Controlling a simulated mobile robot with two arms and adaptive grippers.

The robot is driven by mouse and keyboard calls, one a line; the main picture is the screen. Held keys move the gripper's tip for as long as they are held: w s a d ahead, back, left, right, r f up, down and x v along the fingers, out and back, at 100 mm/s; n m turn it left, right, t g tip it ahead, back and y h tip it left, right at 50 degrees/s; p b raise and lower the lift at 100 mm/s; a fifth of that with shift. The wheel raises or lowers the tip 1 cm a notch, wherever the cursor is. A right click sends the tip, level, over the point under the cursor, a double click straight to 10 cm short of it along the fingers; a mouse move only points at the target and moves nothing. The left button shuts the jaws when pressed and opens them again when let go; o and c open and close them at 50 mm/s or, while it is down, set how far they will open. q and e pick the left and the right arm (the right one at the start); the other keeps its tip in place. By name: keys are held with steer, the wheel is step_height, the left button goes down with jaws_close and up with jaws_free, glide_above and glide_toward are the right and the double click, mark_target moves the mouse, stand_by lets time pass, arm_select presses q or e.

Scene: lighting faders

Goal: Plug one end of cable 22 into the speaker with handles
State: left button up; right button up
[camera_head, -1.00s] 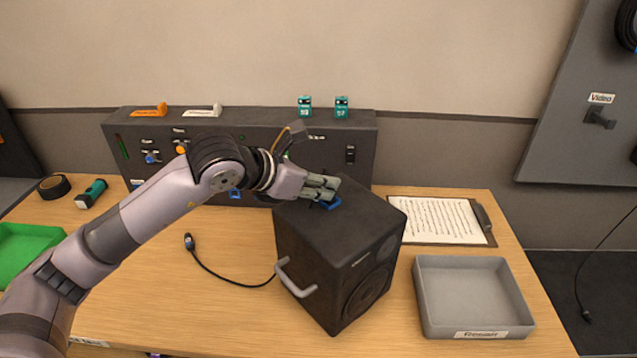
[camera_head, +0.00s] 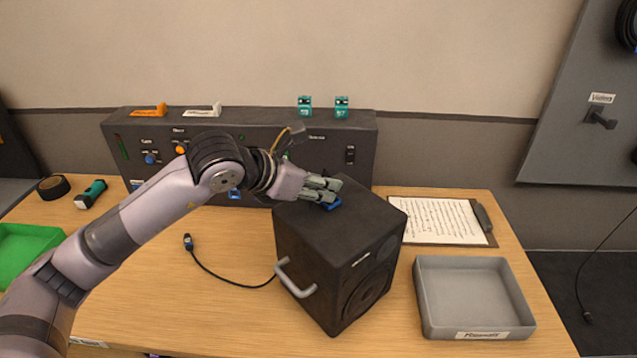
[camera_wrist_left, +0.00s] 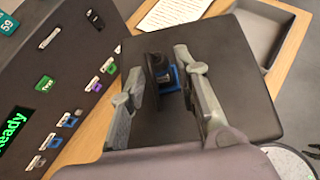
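The black speaker (camera_head: 335,225) stands on the table with a light grey handle (camera_head: 296,278) on its side. On its top is a blue socket (camera_head: 333,203). In the left wrist view a black plug (camera_wrist_left: 158,68) stands at the blue socket (camera_wrist_left: 172,78); I cannot tell how deep it sits. My left gripper (camera_head: 328,190) is over the speaker's top; in the wrist view its fingers (camera_wrist_left: 160,75) are apart on either side of the plug. A black cable (camera_head: 222,277) lies on the table, its free plug (camera_head: 188,241) at left. No number 22 is readable. My right gripper is not in view.
A dark control panel (camera_head: 330,150) stands along the back, with two teal tagged blocks (camera_head: 305,107) on it. A grey tray (camera_head: 470,290) and a clipboard (camera_head: 440,220) lie right of the speaker. A green tray (camera_head: 25,250) is at left.

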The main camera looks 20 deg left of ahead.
arm_select(q)
steer(key=shift+o, duration=1.4)
